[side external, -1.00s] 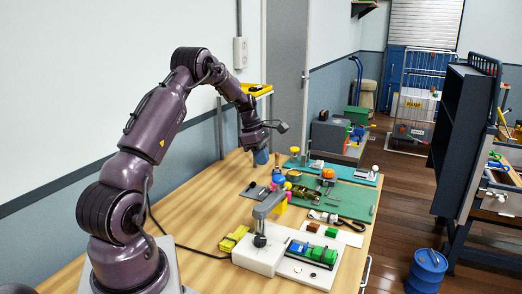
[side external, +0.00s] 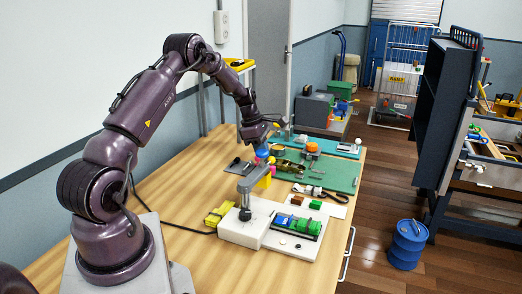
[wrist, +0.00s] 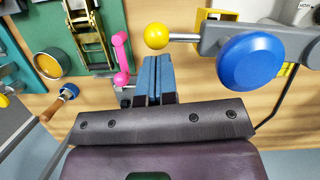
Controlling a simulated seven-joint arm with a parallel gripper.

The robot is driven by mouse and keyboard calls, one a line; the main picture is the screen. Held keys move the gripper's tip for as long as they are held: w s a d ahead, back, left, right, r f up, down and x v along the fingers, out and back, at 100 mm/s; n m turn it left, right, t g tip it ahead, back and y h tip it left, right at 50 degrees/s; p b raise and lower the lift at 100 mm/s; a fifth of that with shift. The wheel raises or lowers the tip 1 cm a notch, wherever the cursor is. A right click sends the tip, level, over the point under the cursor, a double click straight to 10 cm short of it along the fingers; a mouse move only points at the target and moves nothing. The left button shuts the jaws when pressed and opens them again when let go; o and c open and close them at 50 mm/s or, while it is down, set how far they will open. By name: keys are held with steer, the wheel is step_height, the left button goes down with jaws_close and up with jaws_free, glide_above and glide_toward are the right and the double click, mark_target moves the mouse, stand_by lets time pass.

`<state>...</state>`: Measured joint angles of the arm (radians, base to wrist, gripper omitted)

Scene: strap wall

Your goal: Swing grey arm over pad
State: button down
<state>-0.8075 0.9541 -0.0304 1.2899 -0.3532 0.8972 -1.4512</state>
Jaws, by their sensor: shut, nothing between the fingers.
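The grey arm (side external: 252,182) stands on a post on the white box (side external: 240,229) and reaches toward the back. A large blue knob (side external: 262,151) is on its far part. In the wrist view the grey arm (wrist: 222,40) enters from the right, with its blue knob (wrist: 252,61) and a rod ending in a yellow ball (wrist: 157,36). My gripper (wrist: 153,60) has blue fingers, shut and empty, with the tips just below the yellow ball in the picture. Contact cannot be told. In the side view my gripper is above the knob. I cannot single out the pad.
A white plate (side external: 280,243) beside the box carries blue and green blocks. Yellow blocks (side external: 217,214) lie left of it. A pink piece (wrist: 121,58) stands left of my fingers. A green mat (side external: 337,172) with several items lies behind. Bare wood is at the front left.

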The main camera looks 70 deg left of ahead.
mark_target(274, 158)
steer(key=shift+w+d, duration=0.1)
steer(key=shift+w+d+m, duration=0.3)
steer(key=shift+w+m, duration=0.05)
steer(key=shift+m, duration=0.05)
steer(key=shift+w+d, duration=0.15)
steer(key=shift+w+d+m, duration=0.55)
steer(key=shift+d+m, duration=0.05)
steer(key=shift+m, duration=0.1)
steer(key=d+m+g, duration=0.4)
steer(key=d+m, duration=1.1)
steer(key=d, duration=0.4)
steer(key=shift+w+g+h, duration=0.3)
steer(key=shift+w, duration=0.05)
steer(key=shift+d, duration=0.15)
